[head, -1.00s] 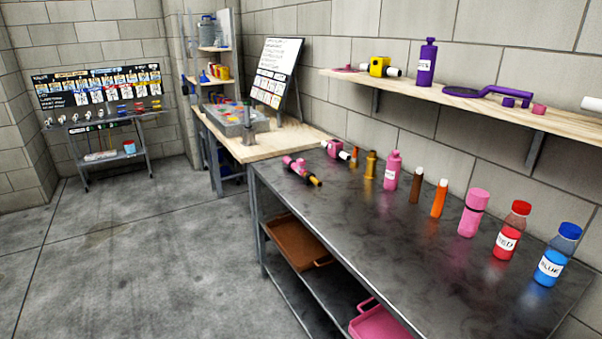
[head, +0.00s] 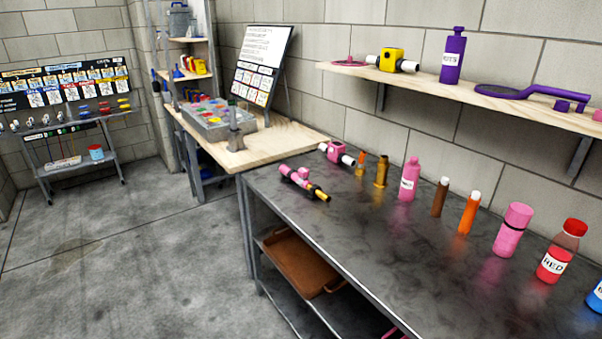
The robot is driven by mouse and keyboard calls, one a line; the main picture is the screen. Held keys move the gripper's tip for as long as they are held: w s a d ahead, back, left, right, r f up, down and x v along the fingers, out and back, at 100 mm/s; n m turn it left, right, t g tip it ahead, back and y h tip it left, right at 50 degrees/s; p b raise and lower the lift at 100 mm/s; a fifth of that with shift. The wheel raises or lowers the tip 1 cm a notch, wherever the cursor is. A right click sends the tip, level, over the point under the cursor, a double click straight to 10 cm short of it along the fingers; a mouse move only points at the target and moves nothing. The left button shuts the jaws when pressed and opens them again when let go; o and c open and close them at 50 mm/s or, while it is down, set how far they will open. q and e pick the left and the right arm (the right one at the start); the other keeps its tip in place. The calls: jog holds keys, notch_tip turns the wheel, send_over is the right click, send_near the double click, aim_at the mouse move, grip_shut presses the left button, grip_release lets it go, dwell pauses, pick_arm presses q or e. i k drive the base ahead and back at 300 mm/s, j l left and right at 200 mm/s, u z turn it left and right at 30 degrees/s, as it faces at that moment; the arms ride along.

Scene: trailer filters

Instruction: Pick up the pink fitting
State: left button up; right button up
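The frames do not settle which of the two is the pink fitting. A small pink piece (head: 597,115) is cut off on the shelf at the right edge. Neither of my grippers is in view.
Bottles stand along the table's back: pink bottle (head: 409,180), pink cylinder (head: 512,230), red bottle (head: 560,252). Orange (head: 469,213) and brown (head: 440,197) tubes stand between. A wall shelf (head: 480,97) hangs above. Open floor (head: 130,250) lies left of the table.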

aim_at(315, 191)
jog(key=i+j+z, duration=0.1)
jog(key=i+j, duration=0.2)
jog(key=i+j+z, duration=0.1)
jog(key=i+j, duration=0.15)
jog(key=i+j+z, duration=0.1)
jog(key=i+j, duration=0.2)
jog(key=j, duration=0.2)
jog(key=i+j+z, duration=0.1)
jog(key=i+j, duration=0.15)
jog(key=j, duration=0.15)
jog(key=i+j, duration=0.2)
jog(key=j, duration=0.2)
jog(key=i+z, duration=0.05)
